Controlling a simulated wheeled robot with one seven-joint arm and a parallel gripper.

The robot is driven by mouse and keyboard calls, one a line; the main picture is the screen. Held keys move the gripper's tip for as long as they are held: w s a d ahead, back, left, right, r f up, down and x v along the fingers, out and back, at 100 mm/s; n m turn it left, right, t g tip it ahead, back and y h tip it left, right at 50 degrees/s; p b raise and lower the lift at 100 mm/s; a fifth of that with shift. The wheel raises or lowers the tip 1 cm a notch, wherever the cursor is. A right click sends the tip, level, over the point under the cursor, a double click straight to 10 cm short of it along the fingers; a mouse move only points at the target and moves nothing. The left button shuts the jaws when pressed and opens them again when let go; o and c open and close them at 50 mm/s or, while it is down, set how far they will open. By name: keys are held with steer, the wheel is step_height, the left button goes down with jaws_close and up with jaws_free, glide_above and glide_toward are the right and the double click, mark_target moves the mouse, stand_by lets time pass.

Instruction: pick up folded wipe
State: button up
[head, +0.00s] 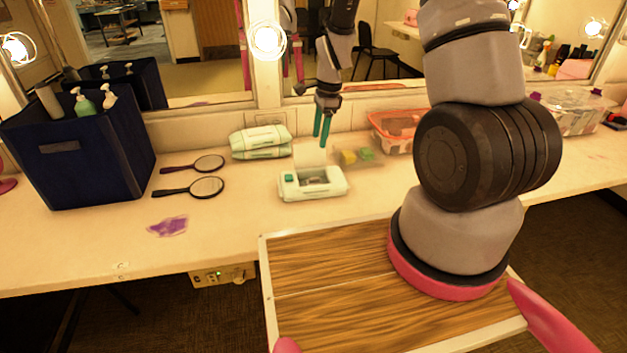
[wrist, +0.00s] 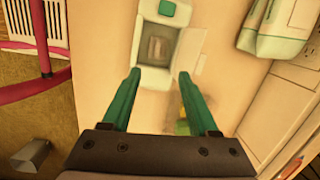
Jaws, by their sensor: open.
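A white box (head: 300,194) with a green patch on its front left stands open on the counter, its pale lid (head: 309,155) raised at the back. A greyish-white form that looks like the folded wipe (head: 318,181) lies in its opening. It also shows in the wrist view (wrist: 157,46), ahead of my fingertips. My gripper (head: 322,139) has teal fingers, open and pointing down, above and slightly behind the box. In the wrist view my gripper (wrist: 158,74) is empty, its fingertips apart on either side of the box's near end.
Stacked pale green packs (head: 261,142) lie behind and left of the box. Yellow and green sponges (head: 357,154) and an orange basket (head: 395,131) stand to its right. Hand mirrors (head: 205,187), a purple patch (head: 168,226) and a navy bin (head: 80,150) are left. Mirrors line the back.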

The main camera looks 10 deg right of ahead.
steer(key=m, duration=0.1)
glide_above(315, 177)
steer(key=shift+g, duration=0.3)
steer(key=f, duration=0.9)
steer(key=shift+d+f, duration=0.25)
steer(key=shift+f, duration=0.15)
steer(key=shift+a+f, duration=0.15)
steer(key=shift+f, duration=1.3)
steer(key=shift+a+f, duration=0.1)
steer(key=shift+f, duration=1.35)
jaws_close()
steer(key=shift+r, duration=0.15)
step_height(315, 177, up, 18)
